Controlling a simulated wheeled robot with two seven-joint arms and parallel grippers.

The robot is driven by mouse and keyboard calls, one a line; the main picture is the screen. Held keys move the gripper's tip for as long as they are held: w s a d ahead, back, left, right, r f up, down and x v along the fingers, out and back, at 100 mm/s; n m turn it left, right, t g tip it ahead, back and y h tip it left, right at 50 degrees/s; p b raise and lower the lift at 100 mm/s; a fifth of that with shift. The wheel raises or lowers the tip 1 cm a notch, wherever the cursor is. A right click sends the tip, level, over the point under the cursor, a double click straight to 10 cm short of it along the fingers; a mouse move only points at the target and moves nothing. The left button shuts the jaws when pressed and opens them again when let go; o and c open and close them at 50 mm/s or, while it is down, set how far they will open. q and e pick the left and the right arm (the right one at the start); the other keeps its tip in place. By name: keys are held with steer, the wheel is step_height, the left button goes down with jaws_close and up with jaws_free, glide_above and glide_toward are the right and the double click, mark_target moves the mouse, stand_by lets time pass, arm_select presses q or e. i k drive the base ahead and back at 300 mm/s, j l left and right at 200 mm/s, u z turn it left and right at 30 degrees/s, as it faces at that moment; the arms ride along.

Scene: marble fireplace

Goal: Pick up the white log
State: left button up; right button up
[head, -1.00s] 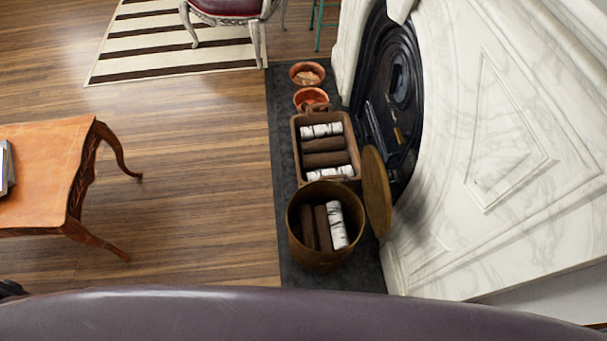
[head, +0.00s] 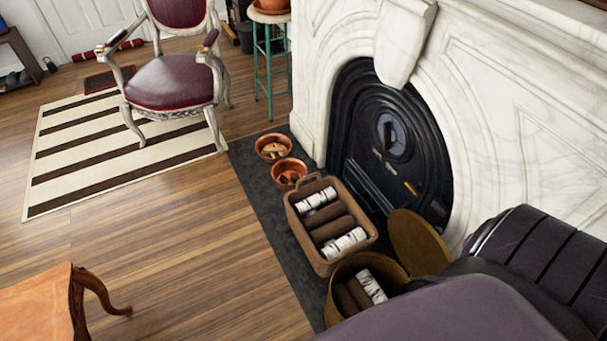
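White birch-like logs lie in two containers on the dark hearth slab. In the rectangular basket (head: 308,251), one white log (head: 317,199) is at the far end and another white log (head: 343,242) at the near end, with brown logs (head: 331,229) between them. In the round basket (head: 340,271), a white log (head: 372,286) lies beside brown logs (head: 352,296). Neither gripper is in view.
A round wooden lid (head: 418,243) leans beside the round basket. The marble fireplace (head: 490,110) bounds the right. A chair (head: 172,85) and an orange table (head: 38,305) stand left; the wood floor (head: 170,235) between is open.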

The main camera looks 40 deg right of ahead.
mark_target(332, 252)
steer(key=i+j+z, duration=0.1)
steer(key=i+z, duration=0.15)
steer(key=i, duration=0.2)
steer(key=i+j+z, duration=0.15)
steer(key=i+z, duration=0.15)
steer(key=i, duration=0.2)
steer(key=i+j+z, duration=0.25)
steer(key=i+j, duration=0.05)
steer(key=i, duration=0.1)
